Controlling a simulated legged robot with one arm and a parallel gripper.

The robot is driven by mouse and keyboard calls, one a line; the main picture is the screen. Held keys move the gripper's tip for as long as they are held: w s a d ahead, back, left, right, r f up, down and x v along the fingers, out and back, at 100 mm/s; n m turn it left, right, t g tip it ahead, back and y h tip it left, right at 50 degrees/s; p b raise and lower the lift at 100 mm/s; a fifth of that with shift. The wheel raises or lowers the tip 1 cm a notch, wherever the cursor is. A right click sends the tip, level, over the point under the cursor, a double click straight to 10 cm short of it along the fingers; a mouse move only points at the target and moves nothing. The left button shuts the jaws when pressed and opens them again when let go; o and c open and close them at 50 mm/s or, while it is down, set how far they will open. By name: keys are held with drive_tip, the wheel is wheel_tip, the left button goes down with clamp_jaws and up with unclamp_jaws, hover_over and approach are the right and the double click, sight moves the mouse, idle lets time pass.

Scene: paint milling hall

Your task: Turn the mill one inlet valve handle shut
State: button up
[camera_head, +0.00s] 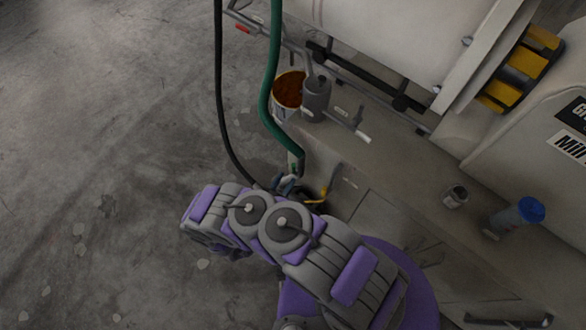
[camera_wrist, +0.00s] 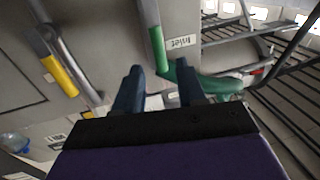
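A grey lever with a green grip (camera_wrist: 157,46) hangs beside a label reading "Inlet" (camera_wrist: 181,42) in the wrist view. My gripper (camera_wrist: 158,70) is open, with its two dark blue fingers apart. The green grip's lower end appears between the fingertips; I cannot tell whether they touch it. In the head view my gripper (camera_head: 289,184) is small and partly hidden by my arm, close to the front panel of the machine. A second lever with a yellow grip (camera_wrist: 58,74) is left of the fingers in the wrist view and right of my gripper in the head view (camera_head: 324,193).
A green hose (camera_head: 271,80) and a black hose (camera_head: 219,100) hang left of the machine. A bucket of orange-brown stuff (camera_head: 277,106) and a grey canister (camera_head: 316,98) stand on the ledge. A small tin (camera_head: 455,197) and blue-capped bottle (camera_head: 512,217) stand right. Floor is clear at left.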

sight(293, 167)
drive_tip(key=b+x, duration=0.1)
drive_tip(key=x, duration=0.5)
drive_tip(key=shift+w+d, duration=0.2)
drive_tip(key=shift+w, duration=0.1)
drive_tip(key=shift+c, duration=0.4)
clamp_jaws()
